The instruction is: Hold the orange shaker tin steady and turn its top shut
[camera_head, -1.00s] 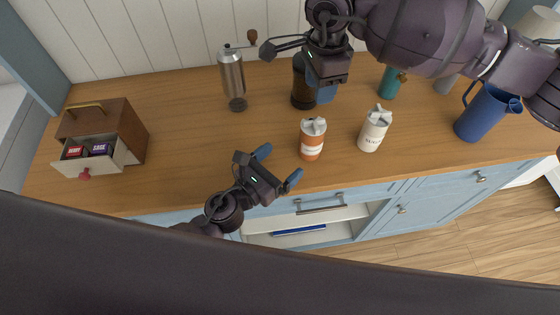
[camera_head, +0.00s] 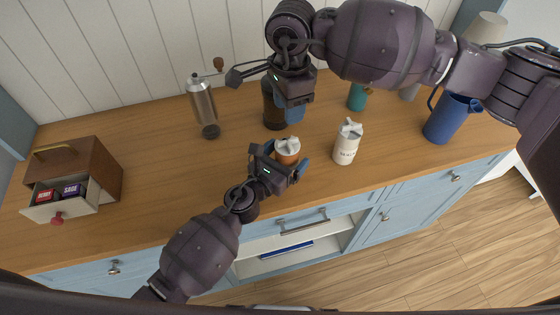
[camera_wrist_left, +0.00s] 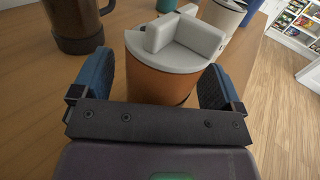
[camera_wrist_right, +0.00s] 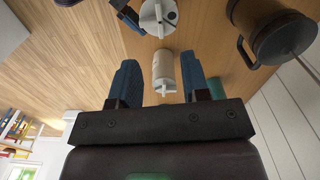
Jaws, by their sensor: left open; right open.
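The orange shaker tin (camera_head: 287,150) stands upright on the wooden counter, with a light grey winged top. My left gripper (camera_head: 289,158) is open around its body, one finger on either side. In the left wrist view the tin (camera_wrist_left: 160,85) sits between the two blue fingers, and its grey top (camera_wrist_left: 180,40) rises above them; I cannot tell whether they touch it. My right gripper (camera_head: 293,112) is open and empty above the counter, behind the tin. In the right wrist view the tin's top (camera_wrist_right: 158,14) shows at the upper edge.
A white sugar tin (camera_head: 347,143) stands close right of the orange tin. A dark brown mug (camera_head: 273,105) is behind, under my right gripper. A grinder (camera_head: 203,105), a wooden box (camera_head: 85,170) with its drawer open, and a blue jug (camera_head: 447,118) stand farther off.

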